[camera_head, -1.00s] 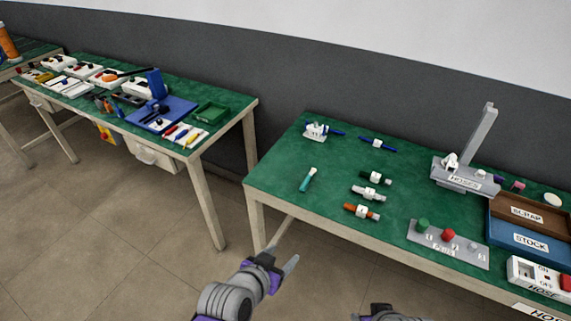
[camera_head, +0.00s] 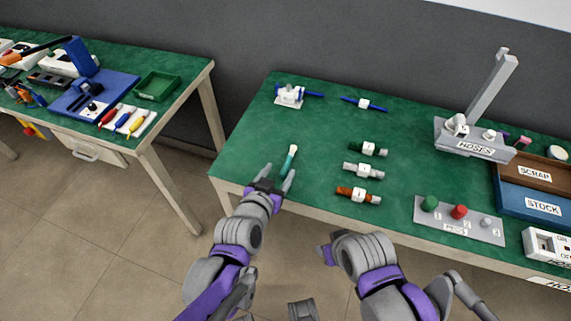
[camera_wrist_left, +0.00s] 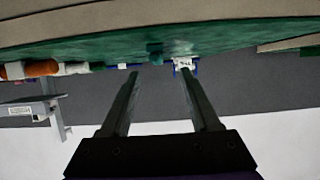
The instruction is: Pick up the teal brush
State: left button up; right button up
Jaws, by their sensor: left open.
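The teal brush (camera_head: 289,161) lies on the green table near its front left edge, its pale tip pointing away from me. My left gripper (camera_head: 279,173) is open and empty at the table's front edge, just short of the brush's near end; its fingers are apart. In the left wrist view, which shows the table upside down, the open fingers (camera_wrist_left: 160,72) point toward the table's edge. A dark teal shape (camera_wrist_left: 155,50), likely the brush, shows between and beyond them.
Several hose pieces, including an orange one (camera_head: 358,195), lie right of the brush. A white block with a blue piece (camera_head: 290,96) stands behind it. A grey peg plate (camera_head: 447,228), HOSES stand (camera_head: 475,148) and STOCK tray (camera_head: 516,196) are at right. Table around the brush is clear.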

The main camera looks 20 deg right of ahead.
aim_at(285, 166)
pick_arm(q)
jog(key=x, duration=0.6)
jog(key=shift+s+d+f+b, duration=0.1)
jog(key=shift+s+f+b, duration=0.1)
jog(key=shift+b, duration=0.2)
grip_shut()
